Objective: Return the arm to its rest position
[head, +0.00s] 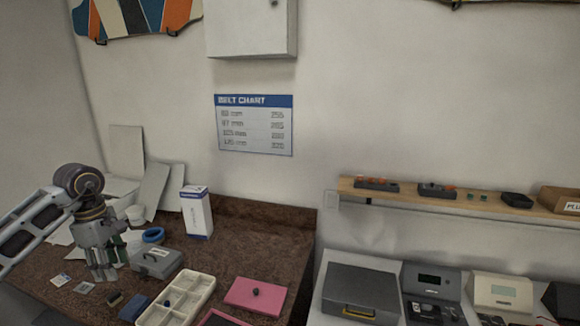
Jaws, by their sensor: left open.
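My left arm comes in from the left edge, and its gripper (108,272) hangs pointing down over the left part of the brown counter (262,240). The gripper is open, and I see nothing held between its fingers. It is just left of a small grey case (157,262) with a handle; I cannot tell whether they touch. My right gripper is not in view.
A white compartment tray (190,283), a pink pad (255,296) with a dark knob-like item and a white box (197,213) stand on the counter. A blue ring (154,235) lies behind the case. Right, a dark case (361,287) and devices sit below a wooden shelf (455,199).

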